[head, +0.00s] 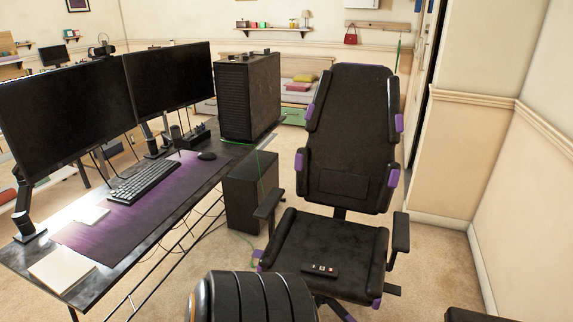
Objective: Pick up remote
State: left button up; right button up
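The remote (320,269) is a small dark bar with light and red marks on top. It lies flat on the black seat of the office chair (335,248), near the seat's front edge. Neither of my grippers can be made out in the head view. A dark ribbed rounded shape at the bottom centre seems to be part of my own body, in front of the chair.
The desk (55,308) on the left carries two monitors (172,79), a keyboard (144,182), a mouse (207,155) and a PC tower (247,95). Another dark box (252,192) stands beneath it.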

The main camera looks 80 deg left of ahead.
aim_at(306, 267)
jog(key=u, duration=2.2)
jog(key=i+l+u, duration=0.6)
jog(key=i+l, duration=0.05)
jog(key=l, duration=0.05)
